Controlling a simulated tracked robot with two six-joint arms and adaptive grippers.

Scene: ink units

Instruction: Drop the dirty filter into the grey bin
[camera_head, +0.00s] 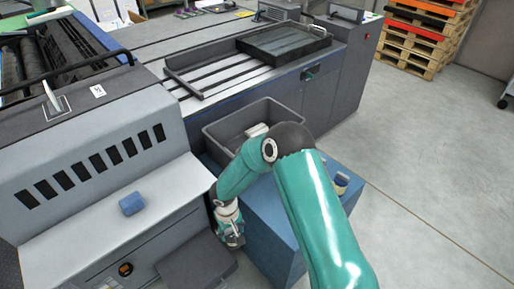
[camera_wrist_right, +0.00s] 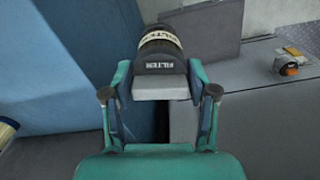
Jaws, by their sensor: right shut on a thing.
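My right gripper (camera_wrist_right: 157,95) is shut on a dark filter (camera_wrist_right: 160,60) with a pale band and the word FILTER on it. In the head view my right gripper (camera_head: 231,236) hangs low, in front of the machine and left of the blue stand. The filter cannot be made out clearly there. The grey bin (camera_head: 230,123) is on top of the blue stand, behind my right forearm, which hides part of it. A whitish thing (camera_head: 257,129) shows in the bin. My left gripper is not in view.
A small yellow and white thing (camera_head: 341,181) stands on the blue stand (camera_head: 268,215). Wooden pallets (camera_head: 410,45) are stacked at the back right. The floor at right is clear.

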